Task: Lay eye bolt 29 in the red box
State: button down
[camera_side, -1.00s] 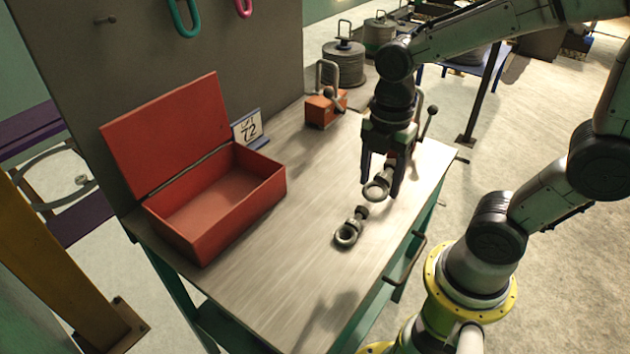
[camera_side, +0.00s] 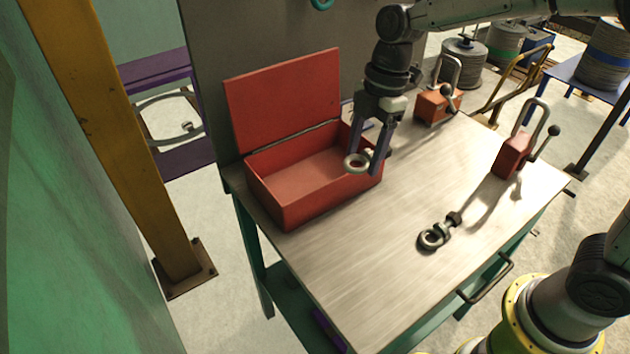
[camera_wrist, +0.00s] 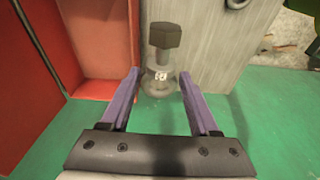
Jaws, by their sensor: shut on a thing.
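My gripper (camera_side: 365,168) is shut on an eye bolt (camera_side: 355,163), held above the table by the right end of the red box. In the wrist view the bolt (camera_wrist: 163,42) sits between my fingertips (camera_wrist: 160,75), its dark head pointing away; a small white mark on it is too blurred to read. The red box (camera_side: 312,207) stands open and looks empty, its lid raised at the back. In the wrist view the box (camera_wrist: 97,45) is left of the bolt. A second eye bolt (camera_side: 434,237) lies on the table, its number unreadable.
An orange lifting device (camera_side: 436,105) and a red one (camera_side: 513,155), both with handles, stand on the table (camera_side: 380,285) at the back and right. The tabletop's front middle is clear. A grey panel rises behind the box, and a yellow post (camera_side: 125,130) stands left.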

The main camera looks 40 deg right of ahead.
jog(key=shift+w+a+f, duration=0.15)
jog(key=shift+a+f, duration=0.05)
jog(key=shift+f, duration=0.1)
jog(key=w+a+f, duration=0.2)
jog(key=w+f, duration=0.2)
jog(key=w, duration=0.4)
send_over(302, 189)
jog(key=d, duration=0.1)
jog(key=f, duration=0.2)
jog(key=s+f, duration=0.1)
jog(key=f, duration=0.1)
jog(key=shift+f, duration=0.2)
jog(key=shift+w+a+f, duration=0.15)
jog(key=shift+w+f, duration=0.4)
jog(key=shift+f, duration=1.6)
jog(key=shift+f, duration=0.1)
jog(key=shift+c, duration=0.6)
grip_release()
jog(key=shift+f, duration=0.1)
